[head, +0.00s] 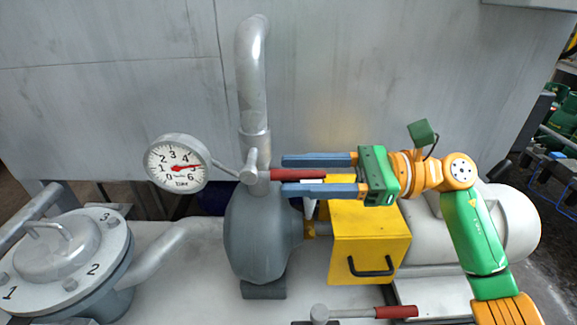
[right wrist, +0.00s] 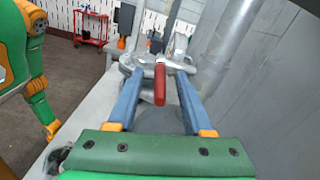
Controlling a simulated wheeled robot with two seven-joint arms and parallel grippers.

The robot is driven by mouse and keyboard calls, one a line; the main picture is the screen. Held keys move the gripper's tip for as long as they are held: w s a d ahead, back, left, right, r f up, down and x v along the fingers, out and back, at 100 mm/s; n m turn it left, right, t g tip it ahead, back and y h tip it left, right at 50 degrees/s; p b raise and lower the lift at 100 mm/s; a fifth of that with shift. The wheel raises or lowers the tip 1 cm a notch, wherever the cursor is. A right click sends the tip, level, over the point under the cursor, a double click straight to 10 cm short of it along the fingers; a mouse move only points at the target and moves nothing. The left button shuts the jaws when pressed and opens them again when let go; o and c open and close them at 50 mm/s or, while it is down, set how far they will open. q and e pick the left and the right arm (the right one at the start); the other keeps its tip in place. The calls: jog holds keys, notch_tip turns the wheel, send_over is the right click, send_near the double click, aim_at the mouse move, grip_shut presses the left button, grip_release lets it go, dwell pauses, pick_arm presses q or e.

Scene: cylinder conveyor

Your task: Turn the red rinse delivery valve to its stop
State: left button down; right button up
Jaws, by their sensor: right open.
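A valve with a red lever handle (head: 298,174) sits on the grey vertical pipe (head: 253,100), beside the round gauge. The handle lies roughly level and points right, toward my right gripper (head: 284,175). That gripper is open, its two blue fingers above and below the handle in the head view. In the right wrist view the red handle (right wrist: 160,85) shows between the fingers, with a gap on each side. A second red-handled lever (head: 395,312) lies at the bottom edge of the head view. I cannot tell the handles' labels. My left gripper is not seen.
A white gauge (head: 178,165) stands left of the valve. Below are a grey pump body (head: 262,240) and a yellow box (head: 370,240) with a black handle. A numbered flange (head: 70,250) is at left. A grey wall (head: 400,70) stands close behind.

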jog(key=shift+a, duration=1.1)
jog(key=shift+d, duration=0.1)
jog(key=shift+c, duration=0.7)
grip_shut()
